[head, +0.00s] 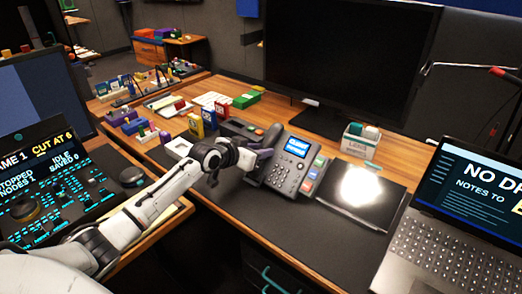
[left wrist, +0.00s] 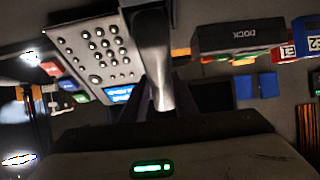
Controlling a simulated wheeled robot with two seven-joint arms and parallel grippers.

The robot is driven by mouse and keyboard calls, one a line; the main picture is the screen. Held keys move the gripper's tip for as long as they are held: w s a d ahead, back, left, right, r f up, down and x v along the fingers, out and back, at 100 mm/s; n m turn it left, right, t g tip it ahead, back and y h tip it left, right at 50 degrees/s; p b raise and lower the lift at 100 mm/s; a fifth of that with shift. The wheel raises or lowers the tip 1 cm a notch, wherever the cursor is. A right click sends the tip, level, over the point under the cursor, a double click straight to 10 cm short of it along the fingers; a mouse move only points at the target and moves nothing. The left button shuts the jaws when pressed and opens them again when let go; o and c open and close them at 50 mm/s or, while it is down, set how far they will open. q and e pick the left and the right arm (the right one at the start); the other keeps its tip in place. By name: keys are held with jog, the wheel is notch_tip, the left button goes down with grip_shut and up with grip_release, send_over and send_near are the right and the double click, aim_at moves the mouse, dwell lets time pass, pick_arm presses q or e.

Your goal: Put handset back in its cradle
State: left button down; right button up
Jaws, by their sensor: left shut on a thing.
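The grey desk phone (head: 293,170) stands on the dark desk mat, with a lit blue screen and keypad. The dark handset (head: 268,143) is along the phone's left side, where the cradle is; the cradle itself is hidden. My left gripper (head: 262,154) reaches in from the left and is shut on the handset. In the left wrist view the handset (left wrist: 152,55) runs up between my fingers, beside the phone's keypad (left wrist: 98,48). I cannot tell whether the handset touches the cradle. My right gripper is not in view.
A dark dock box (left wrist: 235,38) is near the phone. A glossy black pad (head: 362,195), a laptop (head: 455,215) and a lens box (head: 358,143) stand to the right, a monitor (head: 350,60) behind. Small colored boxes (head: 203,120) stand left. The front mat is clear.

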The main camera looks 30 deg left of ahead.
pick_arm(q)
jog(key=shift+w+f, duration=0.2)
jog(key=shift+w, duration=0.05)
dwell(0.5)
jog(key=c, duration=1.3)
grip_release()
jog(key=shift+c, duration=0.2)
jog(key=shift+f, duration=0.1)
jog(key=v, duration=1)
jog(key=shift+s, duration=0.15)
